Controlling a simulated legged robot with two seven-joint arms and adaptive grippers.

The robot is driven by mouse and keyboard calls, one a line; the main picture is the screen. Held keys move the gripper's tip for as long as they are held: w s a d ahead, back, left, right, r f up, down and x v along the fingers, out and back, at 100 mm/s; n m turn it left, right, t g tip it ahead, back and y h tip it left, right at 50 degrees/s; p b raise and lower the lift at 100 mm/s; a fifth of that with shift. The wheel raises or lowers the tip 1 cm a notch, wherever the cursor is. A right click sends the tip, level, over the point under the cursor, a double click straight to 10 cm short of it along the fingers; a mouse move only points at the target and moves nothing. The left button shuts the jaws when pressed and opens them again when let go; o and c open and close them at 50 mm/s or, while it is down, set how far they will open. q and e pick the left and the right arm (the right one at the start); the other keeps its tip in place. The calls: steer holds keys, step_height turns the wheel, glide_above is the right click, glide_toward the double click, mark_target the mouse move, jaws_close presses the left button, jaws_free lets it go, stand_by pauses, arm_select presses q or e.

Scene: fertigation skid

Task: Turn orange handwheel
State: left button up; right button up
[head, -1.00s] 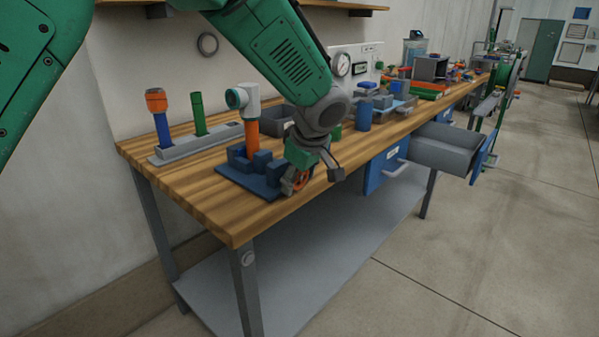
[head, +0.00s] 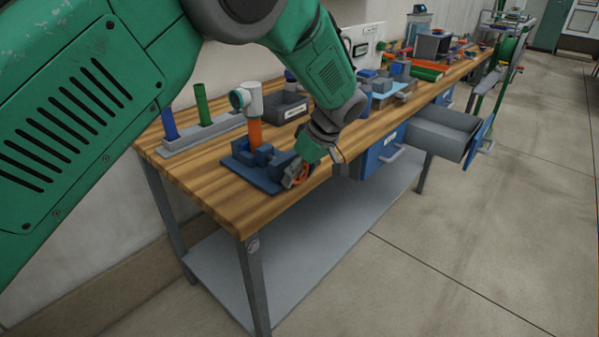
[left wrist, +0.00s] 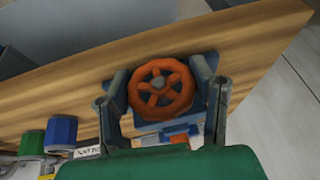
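The orange handwheel (left wrist: 161,88) is a spoked ring with a grey hub, facing the camera in the left wrist view. It sits on the front of a dark blue fixture (head: 255,178) near the bench's front edge. In the head view the orange handwheel (head: 301,176) is partly hidden by my left gripper (head: 296,173). In the left wrist view my left gripper (left wrist: 163,95) is open, with one finger on each side of the wheel. Whether the fingers touch the rim I cannot tell. My right gripper is not in view.
A grey rack (head: 200,138) holds blue and green tubes. A grey bin (head: 288,107) is farther back. An open drawer (head: 442,133) sticks out right. The floor in front is clear.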

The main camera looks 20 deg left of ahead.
arm_select(q)
steer(key=o, duration=0.4)
steer(key=shift+w+d, duration=0.1)
steer(key=shift+w, duration=0.05)
steer(key=shift+o, duration=0.2)
steer(key=v, duration=0.7)
steer(key=shift+d+r, duration=0.2)
